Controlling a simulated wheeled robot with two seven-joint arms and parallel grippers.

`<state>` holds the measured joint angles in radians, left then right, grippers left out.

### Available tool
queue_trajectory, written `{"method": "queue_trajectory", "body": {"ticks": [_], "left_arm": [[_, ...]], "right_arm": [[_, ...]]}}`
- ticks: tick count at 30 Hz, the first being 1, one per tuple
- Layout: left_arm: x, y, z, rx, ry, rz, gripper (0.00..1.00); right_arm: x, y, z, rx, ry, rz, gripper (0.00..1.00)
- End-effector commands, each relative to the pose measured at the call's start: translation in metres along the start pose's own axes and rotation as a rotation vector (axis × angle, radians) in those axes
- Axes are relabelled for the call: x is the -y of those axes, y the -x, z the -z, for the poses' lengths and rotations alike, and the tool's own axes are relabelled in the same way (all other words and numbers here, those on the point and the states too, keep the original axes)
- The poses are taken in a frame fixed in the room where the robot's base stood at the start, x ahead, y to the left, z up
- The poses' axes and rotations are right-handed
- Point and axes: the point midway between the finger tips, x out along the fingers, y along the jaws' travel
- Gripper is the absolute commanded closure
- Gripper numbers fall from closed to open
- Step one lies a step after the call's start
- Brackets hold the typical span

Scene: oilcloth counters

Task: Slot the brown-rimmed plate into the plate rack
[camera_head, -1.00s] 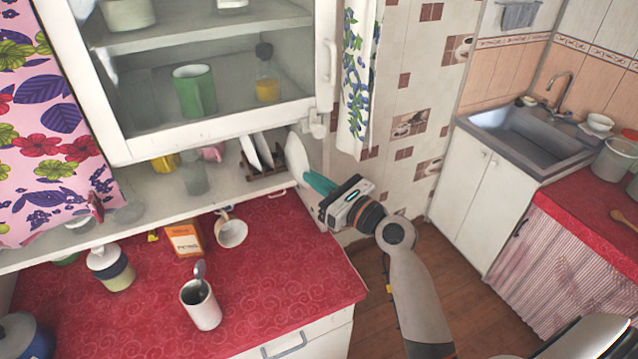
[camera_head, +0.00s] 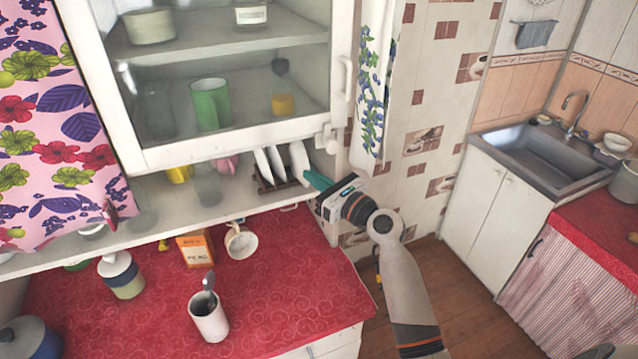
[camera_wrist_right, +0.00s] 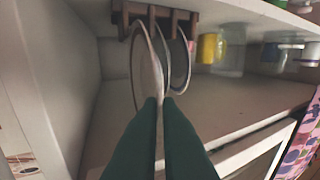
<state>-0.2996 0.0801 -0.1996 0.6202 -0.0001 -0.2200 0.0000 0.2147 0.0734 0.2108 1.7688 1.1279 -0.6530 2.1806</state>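The brown-rimmed plate (camera_head: 299,160) stands nearly upright at the right end of the wooden plate rack (camera_head: 266,188), beside two other white plates. My right gripper (camera_head: 314,180) reaches in from the right with its green fingers at this plate's near edge. In the right wrist view the fingertips (camera_wrist_right: 160,99) are close together with the plate (camera_wrist_right: 142,75) between them. The plate's far edge meets the dark rack (camera_wrist_right: 122,18); whether it is fully seated in a slot is hidden. My left gripper is not in view.
The rack stands on a shelf (camera_head: 150,205) under a glass-doored cabinet (camera_head: 240,150). Two racked plates (camera_head: 270,165) are close to the left. A cup (camera_head: 240,241), an orange box (camera_head: 195,249) and a mug (camera_head: 208,318) stand on the red counter (camera_head: 290,280).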

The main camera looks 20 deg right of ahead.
Motion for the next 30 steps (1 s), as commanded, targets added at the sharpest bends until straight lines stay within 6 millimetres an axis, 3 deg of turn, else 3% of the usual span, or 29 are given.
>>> {"method": "queue_trajectory", "body": {"ticks": [24, 30], "left_arm": [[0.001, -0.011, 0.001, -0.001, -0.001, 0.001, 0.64], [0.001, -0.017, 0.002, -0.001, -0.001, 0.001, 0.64]], "right_arm": [[-0.022, -0.053, -0.008, -0.002, 0.000, 0.001, 1.00], [-0.024, -0.058, -0.015, -0.001, 0.001, 0.000, 1.00]]}}
